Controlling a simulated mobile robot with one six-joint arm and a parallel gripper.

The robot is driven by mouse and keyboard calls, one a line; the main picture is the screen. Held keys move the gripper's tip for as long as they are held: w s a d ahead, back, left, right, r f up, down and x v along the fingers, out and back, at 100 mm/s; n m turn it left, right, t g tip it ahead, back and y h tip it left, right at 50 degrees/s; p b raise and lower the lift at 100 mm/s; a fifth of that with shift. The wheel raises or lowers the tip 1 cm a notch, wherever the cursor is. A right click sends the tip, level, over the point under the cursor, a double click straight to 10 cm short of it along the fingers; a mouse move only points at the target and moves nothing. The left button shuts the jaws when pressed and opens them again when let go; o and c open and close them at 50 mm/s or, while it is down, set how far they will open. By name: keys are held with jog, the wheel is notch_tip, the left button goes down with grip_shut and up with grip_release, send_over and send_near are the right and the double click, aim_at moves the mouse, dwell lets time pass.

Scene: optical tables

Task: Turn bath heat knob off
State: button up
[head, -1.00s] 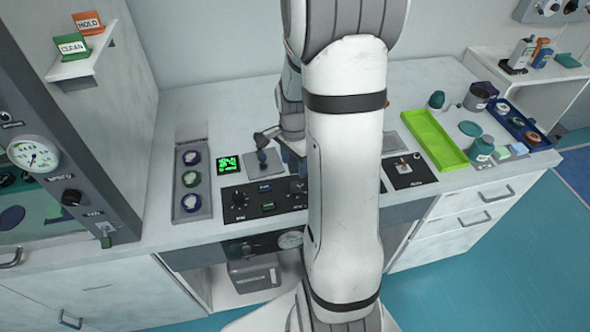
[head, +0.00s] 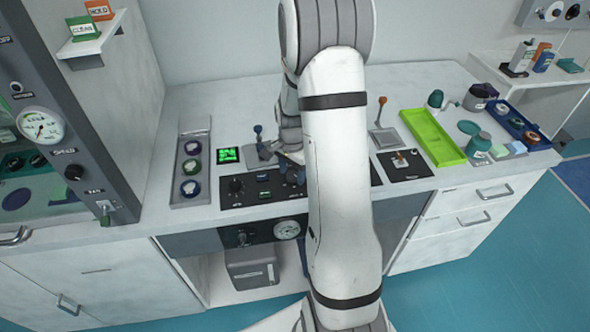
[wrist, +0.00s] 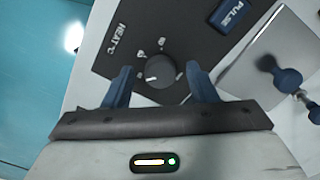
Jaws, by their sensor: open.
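The dark round heat knob (wrist: 158,70), beside a "HEAT °C" label, sits on a black panel in the wrist view. Its white pointer mark is toward the picture's left. My gripper (wrist: 160,74) is open, with one blue finger on each side of the knob. I see gaps between knob and fingers, and cannot tell the height between them. In the head view the black control panel (head: 250,196) is on the table, and my arm covers its right part.
A blue "PULSE" button (wrist: 231,13) is close to the knob. A blue-topped lever (head: 258,130) stands behind the panel, and a grey tray with round items (head: 179,150) is to the left. A green tray (head: 432,140) is to the right.

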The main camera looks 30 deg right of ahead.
jog(key=c, duration=0.9)
jog(key=shift+s+d+f, duration=0.1)
jog(key=shift+d, duration=0.2)
jog(key=shift+c, duration=0.3)
jog(key=shift+a, duration=0.25)
jog(key=shift+s+a+f, duration=0.1)
jog(key=o, duration=0.8)
jog(key=shift+o, duration=0.8)
jog(key=shift+r, duration=0.2)
